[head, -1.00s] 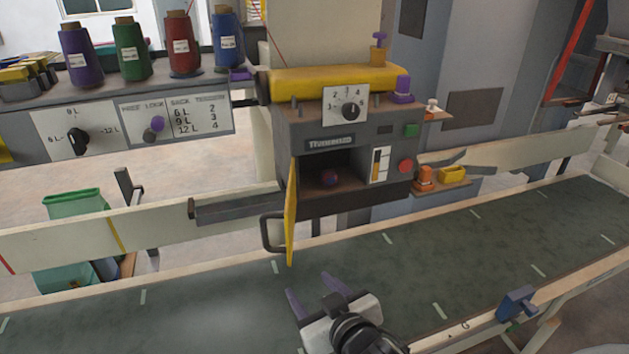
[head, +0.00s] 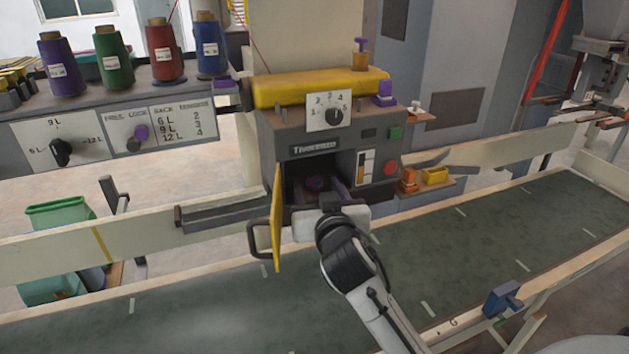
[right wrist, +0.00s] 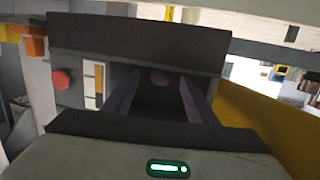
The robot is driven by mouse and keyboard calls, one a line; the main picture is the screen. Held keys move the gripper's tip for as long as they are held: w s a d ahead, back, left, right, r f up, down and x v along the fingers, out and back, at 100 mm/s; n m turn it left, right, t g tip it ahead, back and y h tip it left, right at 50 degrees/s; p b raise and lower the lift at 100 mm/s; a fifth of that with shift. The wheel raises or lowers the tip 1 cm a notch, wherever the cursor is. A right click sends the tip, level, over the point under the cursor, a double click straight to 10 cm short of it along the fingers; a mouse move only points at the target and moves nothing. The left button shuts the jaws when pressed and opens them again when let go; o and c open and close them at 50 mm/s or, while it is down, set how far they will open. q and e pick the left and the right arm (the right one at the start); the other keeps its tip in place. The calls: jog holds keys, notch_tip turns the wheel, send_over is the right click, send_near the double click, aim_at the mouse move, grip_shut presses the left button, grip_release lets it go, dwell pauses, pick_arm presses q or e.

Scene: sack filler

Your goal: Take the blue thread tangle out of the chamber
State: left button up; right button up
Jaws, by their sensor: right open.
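The thread tangle (head: 316,183) is a small round dark blue and reddish clump inside the open chamber (head: 302,166) of the grey machine with the yellow top. It also shows in the right wrist view (right wrist: 160,78), small and purplish, between and beyond the fingers. My right gripper (head: 319,189) is at the chamber mouth, open, its two purple fingers reaching inside on either side of the tangle. Whether they touch it I cannot tell. The gripper body hides the chamber's lower front edge. My left gripper is not in view.
The yellow chamber door (head: 277,218) stands open just left of my right gripper, with a dark handle. A red button (head: 390,168) and green button (head: 394,133) are on the machine's right side. The conveyor belt (head: 210,310) below is clear. Thread cones stand at upper left.

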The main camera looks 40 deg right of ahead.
jog(key=shift+w+d+f, duration=0.1)
jog(key=shift+w+d, duration=0.25)
jog(key=shift+w, duration=0.3)
jog(key=c, duration=1.1)
jog(key=shift+c, duration=0.2)
